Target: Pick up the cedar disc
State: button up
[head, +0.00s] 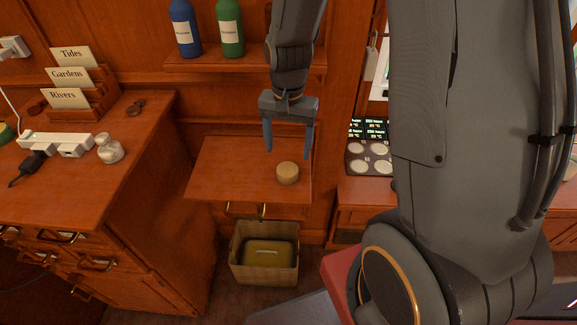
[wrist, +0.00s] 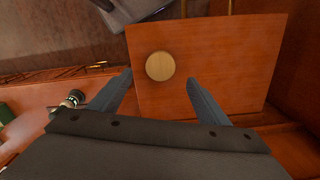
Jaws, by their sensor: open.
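The cedar disc (head: 287,173) is a small, pale tan round piece lying flat on a low wooden shelf surface (head: 225,178), right of its middle. In the wrist view the disc (wrist: 160,66) shows as a light circle just beyond and between the fingertips. My gripper (head: 289,154) points down above the same surface, its two blue-grey fingers spread apart with nothing between them. In the wrist view my gripper (wrist: 160,76) is also open, with its fingers either side of the disc's line. The exact height of the fingertips above the disc is hard to tell.
A cabinet top at left holds a power strip (head: 57,144), a small jar (head: 110,148) and a card rack (head: 75,92). Blue (head: 184,28) and green (head: 230,28) bottles stand on a shelf above. The surface around the disc is clear.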

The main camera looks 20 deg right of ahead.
aim_at(287, 168)
jog(key=shift+w+f+p, duration=0.1)
jog(key=shift+f+p, duration=1.15)
jog(key=shift+f, duration=2.65)
jog(key=c, duration=1.1)
jog(key=shift+c, duration=0.2)
jog(key=shift+r, duration=0.2)
